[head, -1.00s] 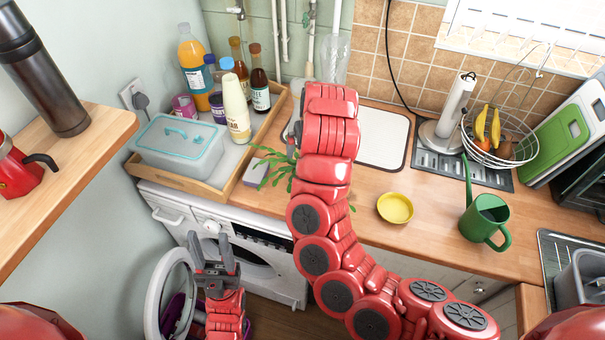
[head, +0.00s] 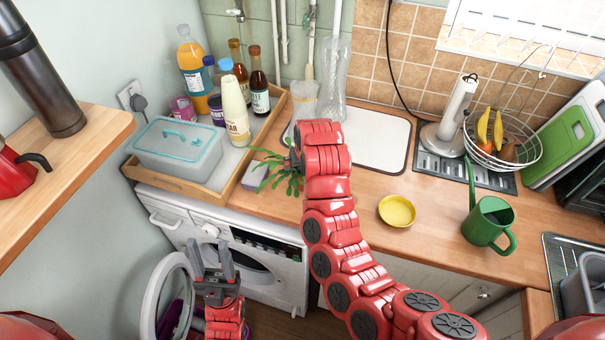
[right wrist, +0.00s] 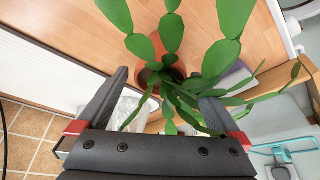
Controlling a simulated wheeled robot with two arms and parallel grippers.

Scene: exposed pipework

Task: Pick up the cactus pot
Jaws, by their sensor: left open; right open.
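The cactus has flat, green, segmented leaves (head: 291,186) that stick out beside and below my right wrist in the head view; its pot is hidden there behind my arm. In the right wrist view the reddish-brown pot (right wrist: 172,73) stands on the wooden counter, with green leaves (right wrist: 196,62) spreading over it. My right gripper (right wrist: 165,88) is open, its fingers on either side of the lower leaves and pointing toward the pot. I cannot tell whether the pot is between the fingertips. My left gripper (head: 213,256) is open and empty, low in front of the washing machine.
A wooden tray (head: 212,184) with bottles and a lidded box (head: 178,150) is to the left. A grey-purple block (head: 255,177) lies near the cactus. A clear vase (head: 335,80) stands behind. A yellow dish (head: 397,211) and green watering can (head: 488,220) are to the right.

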